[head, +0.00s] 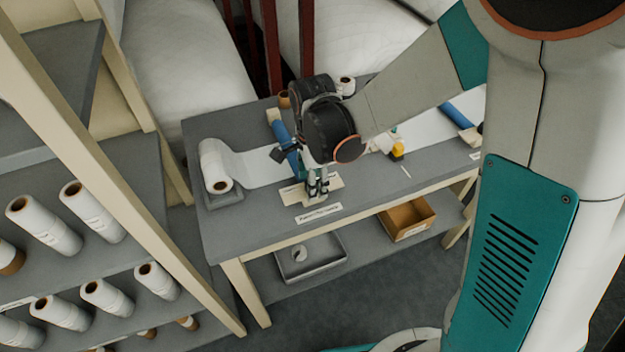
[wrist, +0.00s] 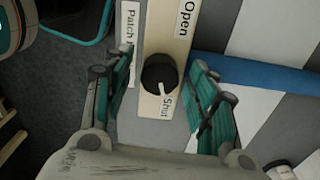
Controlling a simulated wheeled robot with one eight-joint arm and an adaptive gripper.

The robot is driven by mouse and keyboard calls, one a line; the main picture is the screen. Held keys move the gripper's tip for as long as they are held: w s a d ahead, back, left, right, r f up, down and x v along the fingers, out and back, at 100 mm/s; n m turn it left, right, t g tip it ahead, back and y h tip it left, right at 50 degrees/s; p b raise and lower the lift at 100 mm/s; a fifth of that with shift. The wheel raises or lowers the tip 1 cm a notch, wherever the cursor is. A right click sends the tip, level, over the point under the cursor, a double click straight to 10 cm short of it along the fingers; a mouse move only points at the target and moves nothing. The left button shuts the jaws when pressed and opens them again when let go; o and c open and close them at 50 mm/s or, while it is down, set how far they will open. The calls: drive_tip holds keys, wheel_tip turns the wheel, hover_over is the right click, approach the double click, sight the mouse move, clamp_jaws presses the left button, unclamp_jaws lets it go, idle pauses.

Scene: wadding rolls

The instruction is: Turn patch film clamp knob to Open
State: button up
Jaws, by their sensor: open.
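The clamp knob (wrist: 157,73) is a dark round knob on a pale plate (wrist: 171,35) marked "Open" at one end and "Shut" at the other. Its white pointer line is toward "Shut". My gripper (wrist: 162,62) is open, with one teal finger on each side of the knob; I cannot tell whether either touches it. In the head view my gripper (head: 317,188) is low over the pale plate (head: 334,183) on the grey table, and it hides the knob there. A white label (head: 318,212) lies in front of the plate; in the wrist view it reads "Patch".
A white film roll (head: 216,166) lies at the table's left, its sheet running under a blue bar (head: 283,135). A yellow-and-black item (head: 397,151) is to the right. A grey tray (head: 311,257) and a cardboard box (head: 405,219) sit on the lower shelf. A rack of rolls stands at left.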

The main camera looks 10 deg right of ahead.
drive_tip(key=c, duration=1.1)
drive_tip(key=shift+n, duration=0.3)
drive_tip(key=n+b, duration=0.1)
drive_tip(key=n, duration=0.9)
drive_tip(key=shift+b, duration=0.35)
drive_tip(key=n, duration=0.3)
drive_tip(key=shift+n, duration=0.4)
drive_tip(key=n, duration=0.7)
drive_tip(key=shift+b, duration=0.4)
drive_tip(key=n, duration=0.6)
drive_tip(key=shift+n, duration=0.4)
